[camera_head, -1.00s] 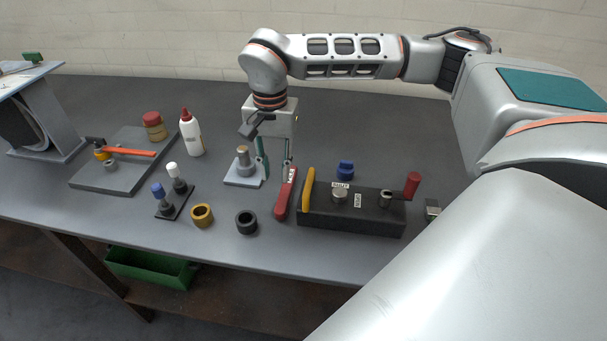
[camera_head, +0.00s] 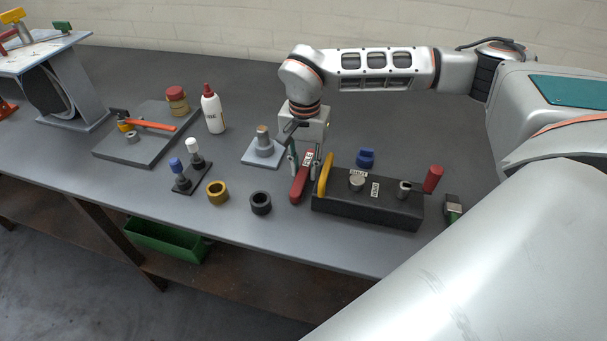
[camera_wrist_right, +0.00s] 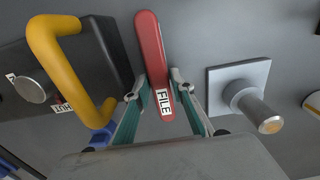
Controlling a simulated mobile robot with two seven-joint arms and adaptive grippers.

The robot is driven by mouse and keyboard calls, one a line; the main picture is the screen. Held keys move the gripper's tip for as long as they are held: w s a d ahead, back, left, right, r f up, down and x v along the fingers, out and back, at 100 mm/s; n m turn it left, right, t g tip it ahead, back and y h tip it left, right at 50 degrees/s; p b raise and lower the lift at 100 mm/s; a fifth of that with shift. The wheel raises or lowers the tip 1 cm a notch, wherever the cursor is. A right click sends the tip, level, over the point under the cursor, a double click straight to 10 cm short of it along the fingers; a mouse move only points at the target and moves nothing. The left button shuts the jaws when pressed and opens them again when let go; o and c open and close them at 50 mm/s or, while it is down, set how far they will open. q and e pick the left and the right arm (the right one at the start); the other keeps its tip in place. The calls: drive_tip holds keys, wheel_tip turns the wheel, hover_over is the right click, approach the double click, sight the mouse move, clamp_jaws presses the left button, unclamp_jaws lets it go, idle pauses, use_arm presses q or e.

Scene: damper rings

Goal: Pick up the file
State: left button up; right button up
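The file (camera_head: 301,182) is a red, bar-shaped piece with a white FILE label, lying on the grey bench just left of the black block. In the right wrist view the file (camera_wrist_right: 151,50) runs up from between the fingers, its label end between them. My right gripper (camera_head: 305,166) points down over the file's far end. Its green-padded fingers (camera_wrist_right: 158,98) are apart, one on each side of the file, with visible gaps. Whether the tips reach the bench is unclear. My left gripper is not in view.
The black block (camera_head: 365,214) with a yellow handle (camera_head: 325,175) stands close right of the file. A grey post plate (camera_head: 263,152) is close left. A black ring (camera_head: 261,203) and yellow ring (camera_head: 217,194) lie nearer the front edge. A blue part (camera_head: 366,158) sits behind the block.

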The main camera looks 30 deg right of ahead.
sight(305, 168)
clamp_jaws()
wheel_tip(305, 168, up, 20)
drive_tip(key=p, duration=0.2)
idle(0.6)
drive_tip(key=c, duration=0.6)
unclamp_jaws()
drive_tip(key=shift+c, duration=0.2)
